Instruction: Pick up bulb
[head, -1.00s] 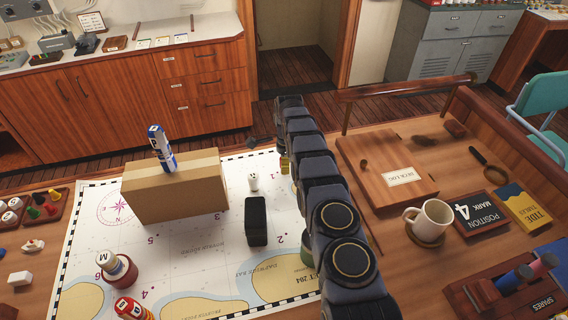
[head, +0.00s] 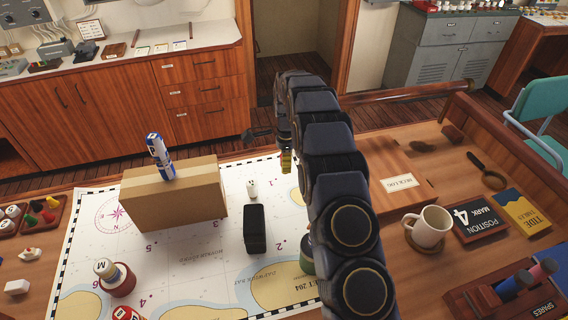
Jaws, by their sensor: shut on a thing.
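My gripper (head: 285,146) is at the far end of my arm, above the back edge of the chart and partly hidden by the arm links. It is shut on a small yellow thing that hangs below its fingers, apparently the bulb (head: 286,163). The bulb is partly hidden and too small for its full shape to be clear. It appears to be held above the chart, to the right of a small white object.
The chart (head: 180,270) carries a cardboard box (head: 175,203) with a blue-and-white cylinder (head: 160,157) on top, a small white object (head: 252,188), a black block (head: 255,230) and a red pot (head: 118,284). A mug (head: 428,226) and wooden case (head: 395,190) stand right.

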